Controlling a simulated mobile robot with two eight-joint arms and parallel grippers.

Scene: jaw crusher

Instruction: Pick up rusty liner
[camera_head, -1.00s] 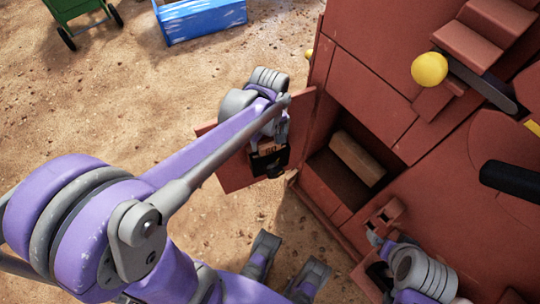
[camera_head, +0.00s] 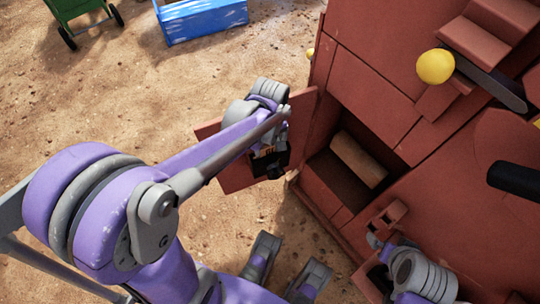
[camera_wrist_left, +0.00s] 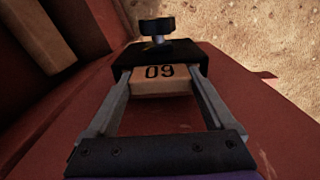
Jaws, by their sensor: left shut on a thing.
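A brown bar (camera_head: 358,160) lies in the open compartment of the red crusher; it may be the rusty liner. In the left wrist view it shows at the top left (camera_wrist_left: 38,32). My left gripper (camera_head: 268,163) is beside the compartment, at an open red hatch door (camera_head: 232,176). It is shut on a black fitting with a knob (camera_wrist_left: 157,30) and a tan block marked 09 (camera_wrist_left: 160,80), in front of the red panel. My right gripper (camera_head: 376,250) is at the lower right by a red bracket; its fingers are mostly hidden.
The red crusher (camera_head: 380,95) fills the right side, with a yellow ball knob (camera_head: 435,67) and a black handle (camera_head: 515,180). A blue crate (camera_head: 205,22) and a green cart (camera_head: 75,8) stand at the back. The sandy ground at left is clear.

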